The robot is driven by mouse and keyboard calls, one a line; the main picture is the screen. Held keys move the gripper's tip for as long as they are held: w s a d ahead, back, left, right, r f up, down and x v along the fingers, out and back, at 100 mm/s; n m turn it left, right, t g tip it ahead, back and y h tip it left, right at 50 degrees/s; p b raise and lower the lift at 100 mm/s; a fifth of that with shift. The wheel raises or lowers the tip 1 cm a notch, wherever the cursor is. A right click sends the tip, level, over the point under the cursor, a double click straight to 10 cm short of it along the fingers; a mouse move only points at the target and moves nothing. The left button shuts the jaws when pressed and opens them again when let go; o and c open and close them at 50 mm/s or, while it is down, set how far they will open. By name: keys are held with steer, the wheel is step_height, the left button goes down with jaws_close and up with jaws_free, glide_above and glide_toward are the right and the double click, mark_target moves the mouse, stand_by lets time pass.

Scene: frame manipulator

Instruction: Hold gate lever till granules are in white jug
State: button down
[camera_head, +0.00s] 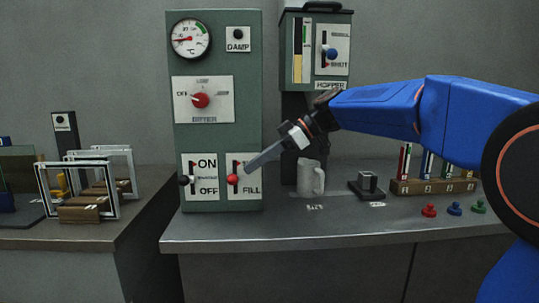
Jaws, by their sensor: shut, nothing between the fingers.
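The hopper (299,54) is a dark green box on the back wall with a sight window, yellowish in its lower part. Its gate lever (331,54) has a blue knob on a white plate marked SHUT at the bottom. The white jug (311,178) stands upright on the counter below the hopper, handle to the right. Whether it holds granules cannot be seen. My gripper (250,168) is shut and empty, pointing down-left, well below and left of the gate lever. Its tip is close to the red-knobbed lever (233,179) on the FILL plate; contact cannot be told.
The green cabinet (220,130) carries a gauge (189,39), a red dial (200,101) and an ON/OFF lever (185,180). A small dark stand (367,186), a rack of tubes (432,186) and coloured pegs (454,209) are to the right. Framed stands (88,190) occupy the left bench.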

mark_target(232, 180)
steer(key=shift+x, duration=1.2)
